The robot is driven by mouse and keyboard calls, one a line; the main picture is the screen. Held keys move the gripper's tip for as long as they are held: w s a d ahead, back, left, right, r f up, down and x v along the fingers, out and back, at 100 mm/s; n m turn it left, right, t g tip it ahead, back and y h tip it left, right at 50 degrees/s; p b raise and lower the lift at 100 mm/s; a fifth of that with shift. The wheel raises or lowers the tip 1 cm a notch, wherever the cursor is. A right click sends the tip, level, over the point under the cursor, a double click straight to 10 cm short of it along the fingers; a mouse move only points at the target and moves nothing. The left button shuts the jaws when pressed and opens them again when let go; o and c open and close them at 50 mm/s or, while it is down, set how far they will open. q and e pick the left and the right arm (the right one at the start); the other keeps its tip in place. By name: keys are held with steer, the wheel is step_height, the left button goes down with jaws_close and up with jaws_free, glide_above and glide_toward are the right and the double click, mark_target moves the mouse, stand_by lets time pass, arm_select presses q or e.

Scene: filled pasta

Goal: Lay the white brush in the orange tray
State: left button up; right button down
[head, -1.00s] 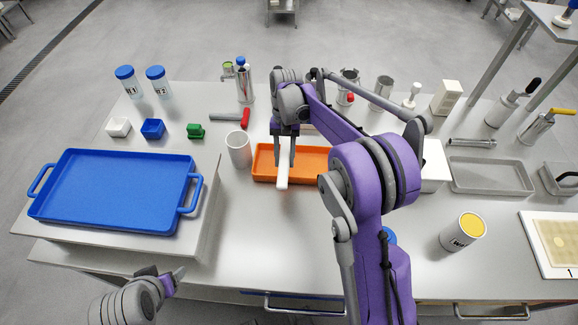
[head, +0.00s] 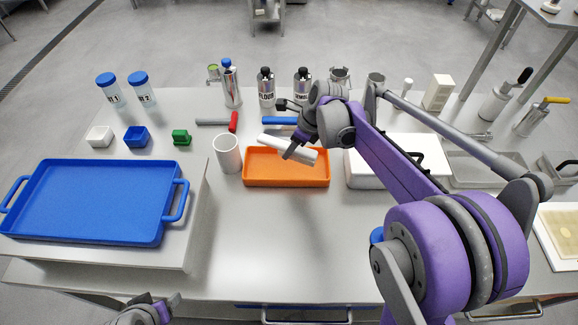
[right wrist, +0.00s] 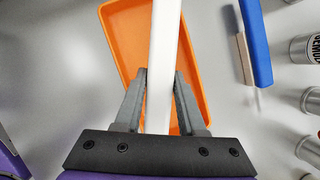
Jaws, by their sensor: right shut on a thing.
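The white brush (head: 274,143) is held in my right gripper (head: 292,150), above the orange tray (head: 287,181). In the head view it lies across the tray's far side, sloping down to the right. In the right wrist view the brush (right wrist: 162,60) passes between the two fingers, with the orange tray (right wrist: 125,40) below it. The fingers are closed on it, and the inside of the tray that shows is empty. My left gripper (head: 155,304) is low at the bottom left, partly cut off, and its opening is unclear.
A white cup (head: 228,155) stands just left of the orange tray. A white box (head: 365,178) is close on its right, and a blue-handled tool (head: 279,121) lies behind it. A large blue tray (head: 95,200) is at the left. The bench in front is clear.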

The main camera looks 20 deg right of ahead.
mark_target(287, 169)
steer(key=shift+f+b, duration=0.3)
steer(key=shift+f, duration=3.25)
steer(key=shift+f, duration=0.2)
steer(key=c, duration=0.5)
jaws_free()
steer(key=shift+r, duration=0.1)
